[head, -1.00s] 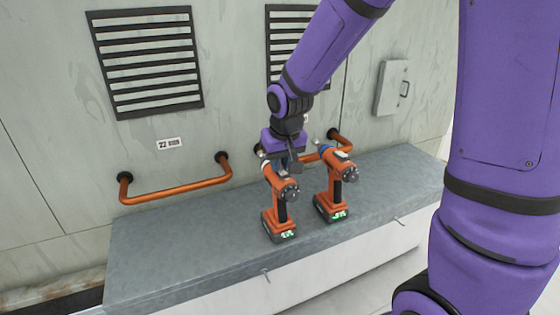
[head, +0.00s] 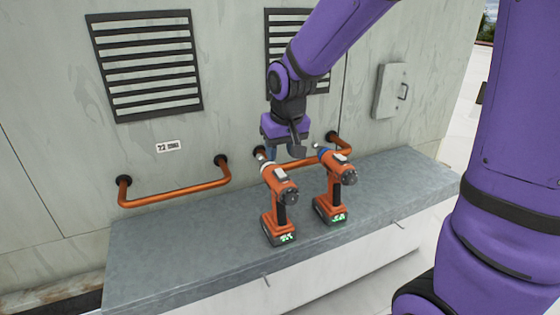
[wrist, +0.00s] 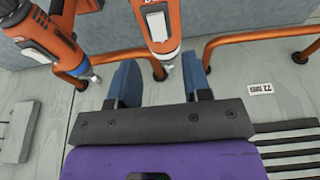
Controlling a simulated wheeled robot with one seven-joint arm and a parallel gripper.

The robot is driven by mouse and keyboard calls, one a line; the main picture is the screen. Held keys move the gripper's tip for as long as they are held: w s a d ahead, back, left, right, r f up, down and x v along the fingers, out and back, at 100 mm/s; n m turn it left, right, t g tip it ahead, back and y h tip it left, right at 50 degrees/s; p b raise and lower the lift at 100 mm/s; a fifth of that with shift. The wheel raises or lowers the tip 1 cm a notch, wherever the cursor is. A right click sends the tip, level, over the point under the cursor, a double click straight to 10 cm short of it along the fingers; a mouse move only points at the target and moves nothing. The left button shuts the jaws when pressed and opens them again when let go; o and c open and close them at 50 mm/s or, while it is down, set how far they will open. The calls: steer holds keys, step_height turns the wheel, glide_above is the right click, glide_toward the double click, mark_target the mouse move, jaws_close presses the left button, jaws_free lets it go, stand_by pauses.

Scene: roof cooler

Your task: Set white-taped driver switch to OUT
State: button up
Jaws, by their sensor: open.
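The driver with a white band behind its nose (head: 281,200) stands upright on its battery on the grey bench. It also shows in the wrist view (wrist: 158,25), its nose toward the space between my fingers. A second orange driver with a blue band (head: 334,190) stands to its right; the wrist view shows it at left (wrist: 40,32). My gripper (head: 286,152) is open and empty, above and behind the white-banded driver's nose; its two blue fingers show in the wrist view (wrist: 161,82). The driver's switch is too small to make out.
Orange handrails (head: 178,190) are fixed to the wall behind the bench (head: 180,250), one close behind the drivers. Louvred vents (head: 148,62) and a small panel with a handle (head: 391,90) are on the wall. The bench's left part is clear.

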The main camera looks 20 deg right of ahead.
mark_target(286, 181)
steer(key=v, duration=0.6)
stand_by(0.4)
steer(key=s+d+r+t, duration=0.1)
steer(key=s+d+r, duration=0.1)
steer(key=s, duration=0.8)
steer(key=s+d+r+t, duration=0.1)
steer(key=s+r, duration=0.3)
steer(key=s, duration=0.7)
steer(key=shift+d+r, duration=0.2)
steer(key=shift+d, duration=0.6)
